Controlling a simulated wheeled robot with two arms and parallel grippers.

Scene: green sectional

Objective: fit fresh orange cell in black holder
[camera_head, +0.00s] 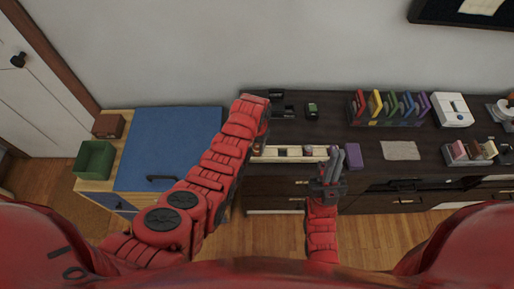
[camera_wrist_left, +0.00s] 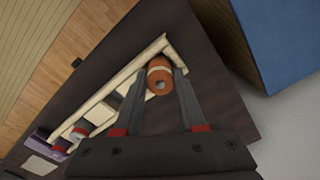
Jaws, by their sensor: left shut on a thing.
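My left gripper (camera_wrist_left: 160,82) is shut on an orange cell (camera_wrist_left: 158,66) with a pale band, at one end of a cream tray (camera_wrist_left: 113,83). The cell's round end faces the wrist camera. In the head view my left gripper (camera_head: 259,146) is over the left end of the tray (camera_head: 290,159), and the cell is hardly visible there. Black objects (camera_head: 284,112) lie behind the tray; one may be the black holder, but they are too small to tell. My right gripper (camera_head: 335,160) is in front of the tray's right end, its fingers close together.
Other cells (camera_wrist_left: 82,130) lie at the tray's far end. A small green-and-black item (camera_head: 312,110) and a purple box (camera_head: 354,156) are on the dark desk. A rack of coloured items (camera_head: 388,107) stands to the right. A blue-topped cabinet (camera_head: 150,140) is at left.

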